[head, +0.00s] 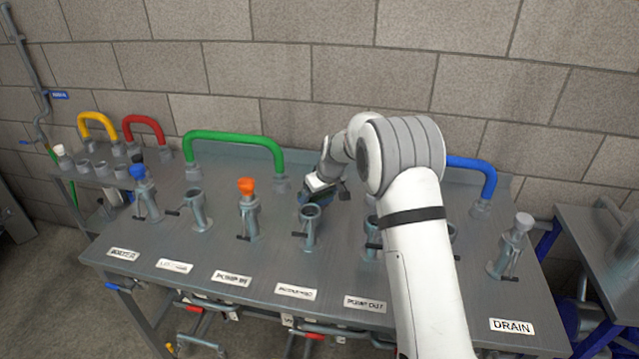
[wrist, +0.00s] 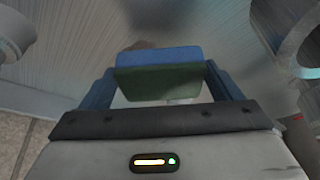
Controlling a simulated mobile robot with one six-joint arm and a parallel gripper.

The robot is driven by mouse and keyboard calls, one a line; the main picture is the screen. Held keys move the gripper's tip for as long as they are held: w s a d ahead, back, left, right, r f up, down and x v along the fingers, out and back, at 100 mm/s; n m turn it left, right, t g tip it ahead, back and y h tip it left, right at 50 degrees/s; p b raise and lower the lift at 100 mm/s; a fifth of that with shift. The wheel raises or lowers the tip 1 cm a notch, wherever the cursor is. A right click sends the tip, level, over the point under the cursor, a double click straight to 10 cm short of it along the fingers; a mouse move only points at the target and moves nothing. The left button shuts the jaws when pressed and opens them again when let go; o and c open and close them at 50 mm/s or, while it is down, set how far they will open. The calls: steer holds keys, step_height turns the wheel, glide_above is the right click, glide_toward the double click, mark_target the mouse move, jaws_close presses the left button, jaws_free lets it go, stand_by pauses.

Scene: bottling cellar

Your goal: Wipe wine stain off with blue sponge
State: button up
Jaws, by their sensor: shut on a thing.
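The blue sponge (wrist: 158,56) has a blue face and a dark green face. It sits between the two blue fingers of my gripper (wrist: 160,84) in the wrist view, and the fingers are shut on it. In the head view my gripper (head: 306,197) is low over the grey table, behind an open upright pipe. The sponge cannot be made out clearly there. A faint brownish patch (wrist: 143,44) shows on the metal just beyond the sponge, partly hidden by it; it may be the wine stain. I cannot tell whether the sponge touches the table.
The metal table (head: 345,275) carries several upright valve pipes, one with an orange cap (head: 246,187). A green pipe loop (head: 233,137) and a blue loop (head: 475,163) stand along the back. In the wrist view a pipe mouth (wrist: 308,50) is close at right.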

mark_target(320, 197)
steer(key=shift+r+p, duration=0.65)
steer(key=shift+r, duration=1.1)
steer(key=shift+r, duration=0.1)
